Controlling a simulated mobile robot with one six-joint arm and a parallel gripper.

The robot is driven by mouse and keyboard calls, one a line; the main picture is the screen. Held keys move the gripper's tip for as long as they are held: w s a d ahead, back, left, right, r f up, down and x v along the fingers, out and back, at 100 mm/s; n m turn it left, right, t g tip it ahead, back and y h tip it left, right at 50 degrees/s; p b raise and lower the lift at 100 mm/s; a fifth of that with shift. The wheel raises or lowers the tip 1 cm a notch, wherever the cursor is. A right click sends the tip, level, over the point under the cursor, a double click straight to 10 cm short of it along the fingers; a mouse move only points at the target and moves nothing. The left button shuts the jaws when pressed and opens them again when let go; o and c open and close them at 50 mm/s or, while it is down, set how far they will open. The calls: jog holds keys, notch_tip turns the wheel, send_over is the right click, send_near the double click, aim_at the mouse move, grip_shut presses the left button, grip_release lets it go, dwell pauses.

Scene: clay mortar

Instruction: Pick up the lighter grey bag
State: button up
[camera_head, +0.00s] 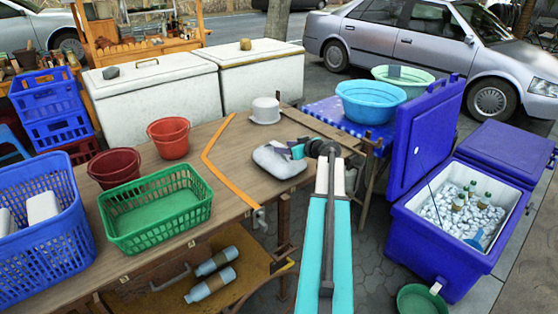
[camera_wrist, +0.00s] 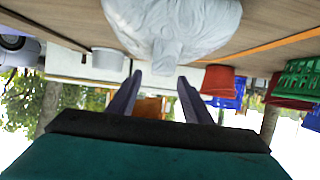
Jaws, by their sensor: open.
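A light grey bag (camera_head: 278,161) lies on the wooden table (camera_head: 228,146), near its right end. It also shows large at the top of the wrist view (camera_wrist: 172,28), with its gathered part towards my fingers. My gripper (camera_head: 292,149) is at the bag's right side in the head view. In the wrist view my gripper (camera_wrist: 159,80) has its two dark fingers apart with nothing held between them. The fingertips are close to the bag; I cannot tell whether they touch it. No second bag is clear in either view.
A white pot (camera_head: 265,110) stands behind the bag. An orange strip (camera_head: 212,160) lies to its left. Red buckets (camera_head: 169,138), a green basket (camera_head: 155,208) and a blue basket (camera_head: 40,220) fill the table's left. A blue cooler (camera_head: 455,235) stands right.

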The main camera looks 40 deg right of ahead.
aim_at(279, 145)
jog(key=shift+p+x, duration=0.75)
jog(key=shift+x, duration=1.85)
grip_shut()
jog(key=shift+a, duration=0.1)
jog(key=shift+r, duration=0.1)
